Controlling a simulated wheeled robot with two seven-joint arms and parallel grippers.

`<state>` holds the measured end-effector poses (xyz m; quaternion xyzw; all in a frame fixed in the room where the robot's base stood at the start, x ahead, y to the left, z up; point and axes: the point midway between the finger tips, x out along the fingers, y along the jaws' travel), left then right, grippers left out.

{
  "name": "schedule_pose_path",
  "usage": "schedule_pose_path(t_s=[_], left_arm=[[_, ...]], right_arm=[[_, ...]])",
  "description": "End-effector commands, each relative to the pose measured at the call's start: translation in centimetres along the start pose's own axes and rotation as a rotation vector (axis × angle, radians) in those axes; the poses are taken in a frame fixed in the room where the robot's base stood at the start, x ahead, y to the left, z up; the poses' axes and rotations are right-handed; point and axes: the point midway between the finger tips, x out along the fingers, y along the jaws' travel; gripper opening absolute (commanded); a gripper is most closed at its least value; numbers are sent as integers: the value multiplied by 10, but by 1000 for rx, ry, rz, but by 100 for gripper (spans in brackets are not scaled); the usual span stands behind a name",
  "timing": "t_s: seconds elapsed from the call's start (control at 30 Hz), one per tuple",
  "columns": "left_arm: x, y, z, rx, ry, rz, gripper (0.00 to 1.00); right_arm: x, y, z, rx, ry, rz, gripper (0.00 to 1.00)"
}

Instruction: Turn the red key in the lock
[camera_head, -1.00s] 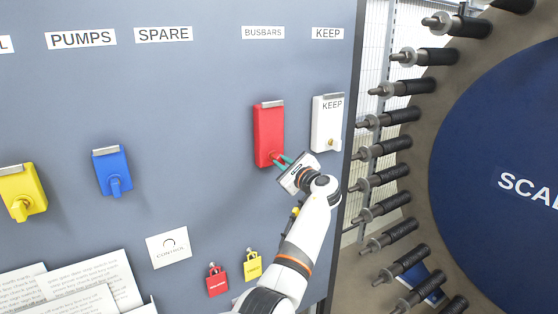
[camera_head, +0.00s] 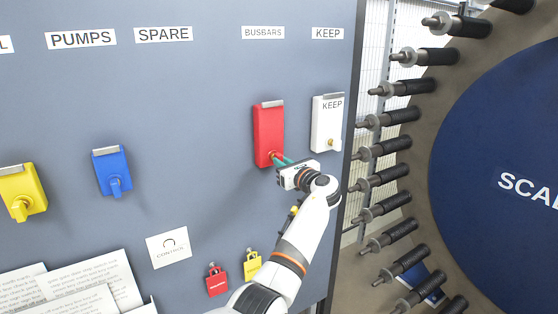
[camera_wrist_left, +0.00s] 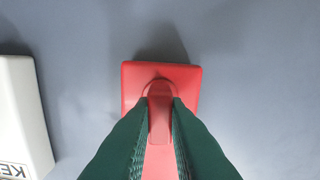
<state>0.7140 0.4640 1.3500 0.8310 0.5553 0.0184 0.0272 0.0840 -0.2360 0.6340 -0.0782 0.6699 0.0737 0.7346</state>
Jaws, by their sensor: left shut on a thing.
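The red lock box (camera_head: 268,131) is fixed on the grey panel under the BUSBARS label. The red key (camera_wrist_left: 159,112) sticks out of its lower end and shows between the fingers in the left wrist view, where the box (camera_wrist_left: 186,82) is behind it. My left gripper (camera_head: 279,161) is at the lower end of the box, and its green fingers (camera_wrist_left: 159,125) are shut on the key from both sides. In the head view the fingers mostly hide the key. My right gripper is not in view.
A white KEEP box (camera_head: 327,118) with a brass-coloured key is close on the right. Blue (camera_head: 111,168) and yellow (camera_head: 22,190) lock boxes are at left. Red (camera_head: 217,281) and yellow (camera_head: 252,265) padlocks hang below, near my arm. Black-sleeved studs (camera_head: 383,148) line the stack at right.

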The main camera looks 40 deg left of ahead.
Motion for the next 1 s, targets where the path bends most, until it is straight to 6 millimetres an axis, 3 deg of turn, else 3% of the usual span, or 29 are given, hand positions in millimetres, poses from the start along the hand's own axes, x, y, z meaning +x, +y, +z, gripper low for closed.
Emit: schedule_pose_path(t_s=[0.23,0.27,0.4,0.77,1.0], left_arm=[[1,0,-2,60,4,0,0],[1,0,-2,73,3,-1,15],[0,0,-1,67,2,0,38],[-4,0,1,65,1,0,39],[-44,1,5,63,1,3,39]], right_arm=[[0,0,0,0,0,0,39],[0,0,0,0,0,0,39],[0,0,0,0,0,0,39],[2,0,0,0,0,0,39],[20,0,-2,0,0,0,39]])
